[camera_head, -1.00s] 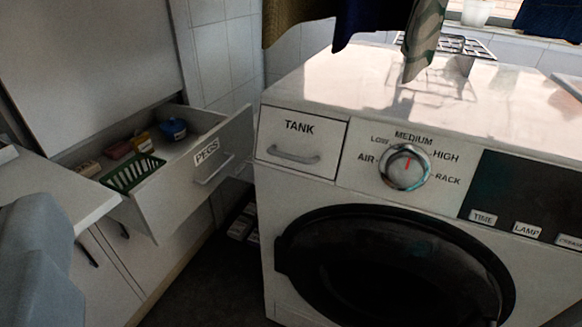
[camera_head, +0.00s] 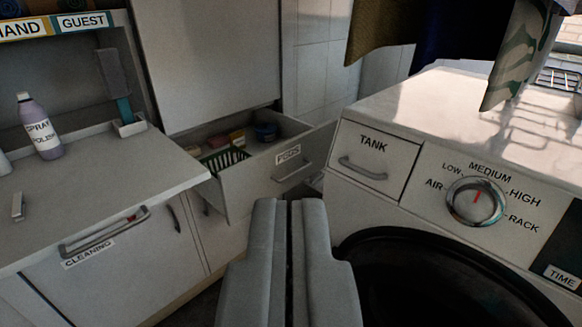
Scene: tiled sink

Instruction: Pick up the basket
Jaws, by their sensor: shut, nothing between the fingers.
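A green slatted basket (camera_head: 224,160) lies in the open drawer labelled PEGS (camera_head: 262,185), at its left end. Only its upper part shows above the drawer wall. My gripper (camera_head: 288,204) is in the lower middle of the view, in front of the drawer and apart from the basket. Its two grey fingers are shut together with nothing between them.
On the left a counter (camera_head: 110,170) holds a spray polish bottle (camera_head: 40,128).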

